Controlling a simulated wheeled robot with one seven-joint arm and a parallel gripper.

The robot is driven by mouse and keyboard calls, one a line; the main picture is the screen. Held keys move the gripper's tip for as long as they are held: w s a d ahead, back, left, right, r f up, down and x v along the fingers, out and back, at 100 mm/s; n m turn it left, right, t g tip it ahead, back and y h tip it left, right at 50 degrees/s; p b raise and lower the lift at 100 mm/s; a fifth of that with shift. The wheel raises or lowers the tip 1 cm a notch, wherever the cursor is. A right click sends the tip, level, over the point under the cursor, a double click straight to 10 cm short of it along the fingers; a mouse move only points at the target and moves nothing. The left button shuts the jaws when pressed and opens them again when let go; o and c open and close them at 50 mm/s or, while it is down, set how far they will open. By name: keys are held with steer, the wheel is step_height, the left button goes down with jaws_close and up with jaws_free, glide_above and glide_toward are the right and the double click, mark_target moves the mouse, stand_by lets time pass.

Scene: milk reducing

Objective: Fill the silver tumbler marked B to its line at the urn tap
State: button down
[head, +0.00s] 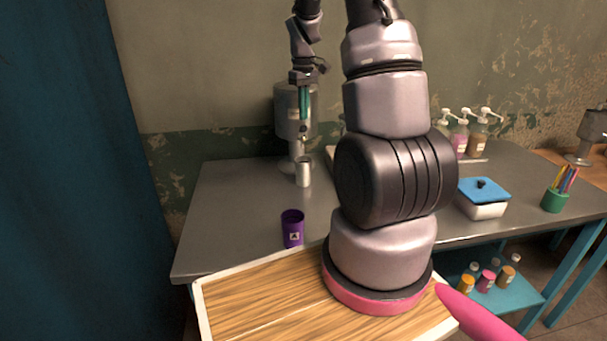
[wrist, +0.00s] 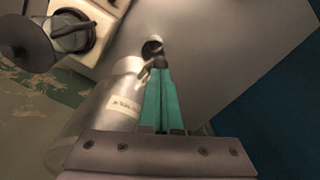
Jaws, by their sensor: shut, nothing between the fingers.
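The urn (head: 288,128) is a grey metal cylinder on a stand at the back of the metal table; in the wrist view its labelled body (wrist: 90,128) is at the lower left. A silver tumbler (head: 303,174) stands upright under the urn's front. Its dark round mouth (wrist: 152,47) shows beyond the tap (wrist: 148,70) in the wrist view. I cannot read a letter or line on it, nor tell its fill. My gripper (head: 304,117) has teal fingers, shut and empty, pointing down in front of the urn; in the wrist view the fingertips (wrist: 160,67) are close beside the tap. Contact is unclear.
A purple tumbler (head: 291,232) marked A stands nearer the front of the table. A white box with a blue lid (head: 484,192), pump bottles (head: 460,138) and a green pencil cup (head: 554,200) are at the right. My arm hides the table's middle.

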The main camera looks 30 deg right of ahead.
steer(key=shift+f, duration=0.2)
steer(key=shift+f, duration=1.4)
stand_by(6.4)
